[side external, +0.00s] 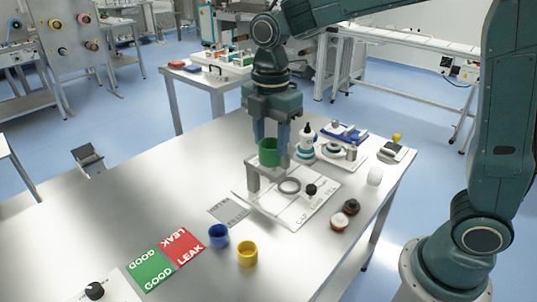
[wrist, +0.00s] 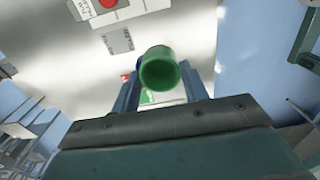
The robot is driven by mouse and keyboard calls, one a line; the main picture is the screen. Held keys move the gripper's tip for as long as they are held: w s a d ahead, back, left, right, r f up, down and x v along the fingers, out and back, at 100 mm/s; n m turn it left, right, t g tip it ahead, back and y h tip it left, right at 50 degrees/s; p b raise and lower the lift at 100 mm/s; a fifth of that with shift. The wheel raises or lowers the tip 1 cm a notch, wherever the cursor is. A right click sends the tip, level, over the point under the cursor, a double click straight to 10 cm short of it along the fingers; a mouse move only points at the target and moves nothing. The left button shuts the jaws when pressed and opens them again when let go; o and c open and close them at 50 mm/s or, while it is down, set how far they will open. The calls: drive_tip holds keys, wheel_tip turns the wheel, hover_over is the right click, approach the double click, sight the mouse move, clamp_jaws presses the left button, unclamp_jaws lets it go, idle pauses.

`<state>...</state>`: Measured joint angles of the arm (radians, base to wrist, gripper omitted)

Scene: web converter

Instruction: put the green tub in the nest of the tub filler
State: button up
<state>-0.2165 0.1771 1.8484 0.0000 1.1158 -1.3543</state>
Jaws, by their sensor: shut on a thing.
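The green tub (side external: 268,153) is held between the two blue-grey fingers of my gripper (side external: 271,148), open end up. It hangs above the table, over the back left part of a white board (side external: 262,208). The board carries a grey bracket (side external: 253,178), a grey ring (side external: 289,186) and a black knob (side external: 311,190). The lettering on the board is too small to read surely, so I cannot tell whether this is the tub filler. In the wrist view the green tub (wrist: 160,70) sits between the fingers, its open mouth toward the camera.
A blue tub (side external: 219,236) and a yellow tub (side external: 247,253) stand in front. Green GOOD (side external: 151,269) and red LEAK (side external: 183,247) mats lie left of them. Dark lids (side external: 345,213) lie right of the board. A white bottle (side external: 306,139) and other fixtures stand behind.

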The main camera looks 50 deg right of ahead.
drive_tip(key=shift+w+d+r, duration=0.1)
drive_tip(key=shift+d+r, duration=0.05)
drive_tip(key=shift+r, duration=0.5)
drive_tip(key=shift+w+d+r, duration=0.1)
drive_tip(key=shift+d+r, duration=0.05)
drive_tip(key=shift+r, duration=0.45)
drive_tip(key=w+d+m, duration=0.2)
drive_tip(key=w+d, duration=0.1)
drive_tip(key=d, duration=0.5)
drive_tip(key=w+d+m, duration=0.2)
drive_tip(key=w+d, duration=0.2)
drive_tip(key=d, duration=0.5)
wheel_tip(320, 180, down, 5)
drive_tip(key=shift+s+a+f, duration=0.1)
drive_tip(key=shift+a, duration=0.05)
drive_tip(key=shift+f, duration=0.1)
wheel_tip(320, 180, down, 16)
drive_tip(key=shift+r, duration=0.2)
drive_tip(key=shift+f, duration=0.1)
drive_tip(key=shift+f, duration=2)
